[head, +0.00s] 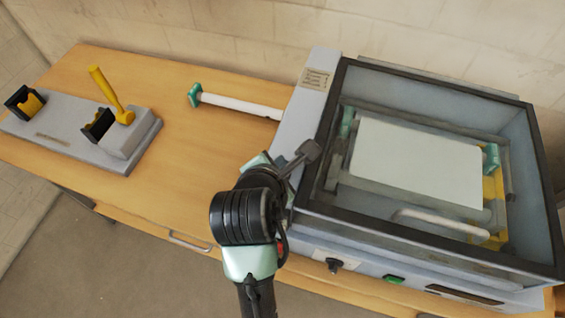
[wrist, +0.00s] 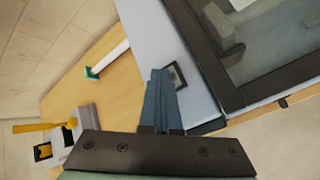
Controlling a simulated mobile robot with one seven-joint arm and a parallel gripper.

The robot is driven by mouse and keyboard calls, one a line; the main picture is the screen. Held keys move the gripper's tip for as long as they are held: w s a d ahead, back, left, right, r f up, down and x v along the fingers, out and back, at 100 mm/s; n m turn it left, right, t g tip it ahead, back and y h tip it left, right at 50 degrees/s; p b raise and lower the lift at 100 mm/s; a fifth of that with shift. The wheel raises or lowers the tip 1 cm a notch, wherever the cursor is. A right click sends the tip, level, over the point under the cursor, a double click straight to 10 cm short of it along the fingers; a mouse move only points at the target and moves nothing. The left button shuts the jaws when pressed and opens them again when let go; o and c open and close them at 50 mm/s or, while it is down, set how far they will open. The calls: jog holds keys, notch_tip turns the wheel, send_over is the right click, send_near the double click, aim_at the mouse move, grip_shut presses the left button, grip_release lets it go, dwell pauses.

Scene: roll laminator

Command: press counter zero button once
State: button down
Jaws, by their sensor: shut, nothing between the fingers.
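The laminator (head: 300,120) stands at the right of the table. In the wrist view, a small dark-framed square (wrist: 180,72) lies on its grey left-hand top strip (wrist: 150,30); I cannot tell whether this is the counter or its zero button. No part is clearly readable as the zero button. My gripper (head: 308,152) is over that strip, left of the window frame. In the wrist view my gripper (wrist: 160,72) is shut and empty, its fingertips beside the dark-framed square and partly covering it. Whether they touch the surface cannot be told.
A dark-framed window (head: 325,130) covers rollers and a white sheet (head: 415,163). A black knob (head: 333,265) and green button (head: 393,279) are on the front. A white roll (head: 240,105) with teal end and a grey stand (head: 60,125) with yellow handle lie left. Bare table lies between.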

dwell(0.4)
jog(key=shift+r+p, duration=0.8)
jog(key=shift+p, duration=0.5)
notch_tip(320, 180, up, 5)
jog(key=p, duration=0.6)
jog(key=shift+r, duration=0.1)
